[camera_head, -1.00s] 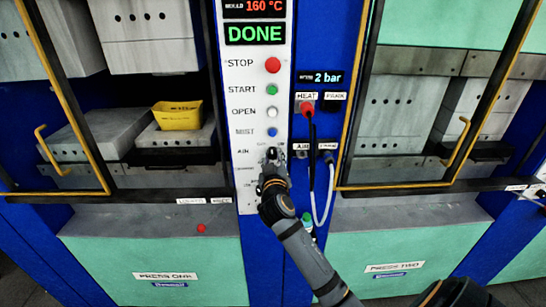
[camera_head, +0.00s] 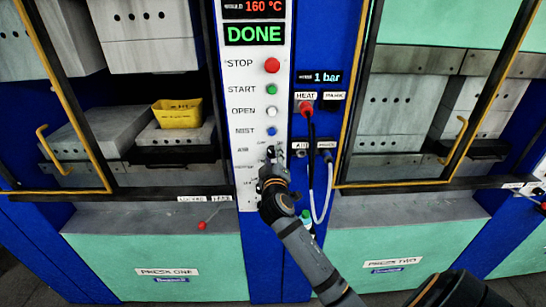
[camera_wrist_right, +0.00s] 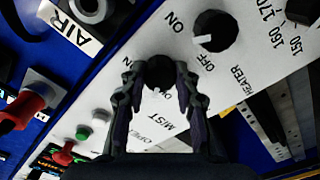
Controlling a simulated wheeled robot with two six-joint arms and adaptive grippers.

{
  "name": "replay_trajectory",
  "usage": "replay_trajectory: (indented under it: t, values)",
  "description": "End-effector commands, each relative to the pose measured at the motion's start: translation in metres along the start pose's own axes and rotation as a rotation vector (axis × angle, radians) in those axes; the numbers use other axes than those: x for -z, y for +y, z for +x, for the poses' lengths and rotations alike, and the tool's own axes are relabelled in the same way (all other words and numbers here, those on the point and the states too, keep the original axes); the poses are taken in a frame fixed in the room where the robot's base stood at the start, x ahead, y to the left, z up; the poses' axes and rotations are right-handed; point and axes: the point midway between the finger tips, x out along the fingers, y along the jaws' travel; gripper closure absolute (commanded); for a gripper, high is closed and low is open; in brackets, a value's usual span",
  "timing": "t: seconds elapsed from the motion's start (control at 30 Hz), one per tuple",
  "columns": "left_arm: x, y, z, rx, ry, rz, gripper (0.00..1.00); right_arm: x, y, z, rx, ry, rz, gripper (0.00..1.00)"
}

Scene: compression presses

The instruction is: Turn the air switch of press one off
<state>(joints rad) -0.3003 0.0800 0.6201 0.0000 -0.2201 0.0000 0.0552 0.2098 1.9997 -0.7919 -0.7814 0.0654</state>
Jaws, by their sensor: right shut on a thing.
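The white control panel (camera_head: 259,108) of press one stands in the middle of the head view, with a green DONE display (camera_head: 255,34). My right gripper (camera_head: 271,158) reaches up from below to the row labelled AIR. In the right wrist view its two fingers (camera_wrist_right: 160,70) are closed on the sides of a round black knob, the air switch (camera_wrist_right: 157,74). The pressure display (camera_head: 320,77) reads 1 bar. My left gripper is not in view.
Above the gripper are the red STOP button (camera_head: 272,65) and other buttons. The heater knob (camera_wrist_right: 213,31) sits close beside the gripped knob. A red HEAT plug (camera_head: 305,107) and hanging hoses are to the right. A yellow container (camera_head: 177,114) stands inside press one.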

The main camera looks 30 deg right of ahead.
Motion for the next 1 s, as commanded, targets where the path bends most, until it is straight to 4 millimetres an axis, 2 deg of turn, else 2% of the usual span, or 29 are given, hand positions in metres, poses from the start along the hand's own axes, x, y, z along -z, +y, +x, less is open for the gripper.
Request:
replay_trajectory:
  t: [0.17,0.2,0.37,0.7,1.0]
  values:
    - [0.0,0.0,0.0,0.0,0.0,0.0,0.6,-0.001,-0.001,0.0,0.001,-0.001,-0.002,1.0]
    - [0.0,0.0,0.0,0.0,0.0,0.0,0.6,-0.001,-0.001,0.0,0.001,-0.001,-0.002,0.68]
    - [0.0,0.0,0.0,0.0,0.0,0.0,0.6,-0.001,0.0,0.0,0.0,-0.001,-0.001,0.46]
    - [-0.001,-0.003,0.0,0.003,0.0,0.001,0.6,-0.001,-0.001,-0.004,0.002,-0.001,0.001,0.46]
    - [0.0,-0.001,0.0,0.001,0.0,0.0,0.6,-0.001,-0.002,-0.058,0.004,-0.004,0.005,0.46]
